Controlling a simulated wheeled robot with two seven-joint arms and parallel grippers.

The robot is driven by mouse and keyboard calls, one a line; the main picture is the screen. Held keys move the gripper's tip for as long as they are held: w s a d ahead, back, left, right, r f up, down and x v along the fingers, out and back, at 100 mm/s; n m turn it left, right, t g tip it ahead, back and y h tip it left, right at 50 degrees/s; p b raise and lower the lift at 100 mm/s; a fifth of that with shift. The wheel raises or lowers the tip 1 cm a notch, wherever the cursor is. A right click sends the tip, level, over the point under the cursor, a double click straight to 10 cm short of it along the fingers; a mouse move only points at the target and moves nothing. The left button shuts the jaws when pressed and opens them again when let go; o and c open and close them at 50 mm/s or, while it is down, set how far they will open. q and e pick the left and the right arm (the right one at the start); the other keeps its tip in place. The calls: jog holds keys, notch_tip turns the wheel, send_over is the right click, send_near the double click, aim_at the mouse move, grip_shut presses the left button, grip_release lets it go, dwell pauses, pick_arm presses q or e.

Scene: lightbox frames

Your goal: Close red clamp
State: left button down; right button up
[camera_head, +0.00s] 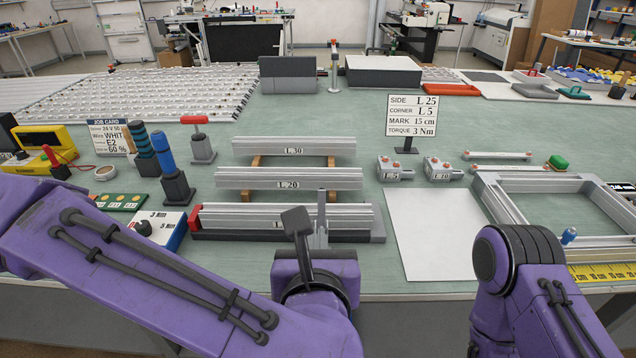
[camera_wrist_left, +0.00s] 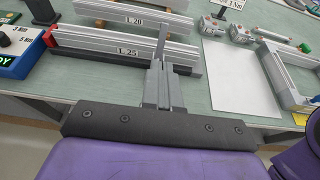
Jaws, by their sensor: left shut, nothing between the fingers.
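A red block (camera_head: 195,217), which I take for the red clamp, stands at the left end of the silver L 25 profile (camera_head: 350,215), on a dark fixture base. It also shows in the wrist view (camera_wrist_left: 49,38). Whether it is open or closed I cannot tell. My left gripper (camera_head: 321,196) is shut and empty, its fingers pointing away over the front of the L 25 profile, well to the right of the red block. Its fingers show together in the wrist view (camera_wrist_left: 162,40) and hide part of the profile. My right gripper is out of the picture.
L 20 (camera_head: 245,178) and L 30 (camera_head: 260,145) profiles lie behind. A red-handled tool (camera_head: 202,148), a blue-handled tool (camera_head: 168,158) and a white-topped box (camera_head: 160,227) are at left. A white sheet (camera_head: 433,235) and silver frame (camera_head: 500,205) are at right.

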aim_at(319, 201)
pick_arm(q)
jog(key=shift+f, duration=0.15)
jog(key=p+x, duration=0.3)
jog(key=x, duration=1.1)
jog(key=shift+p, duration=0.3)
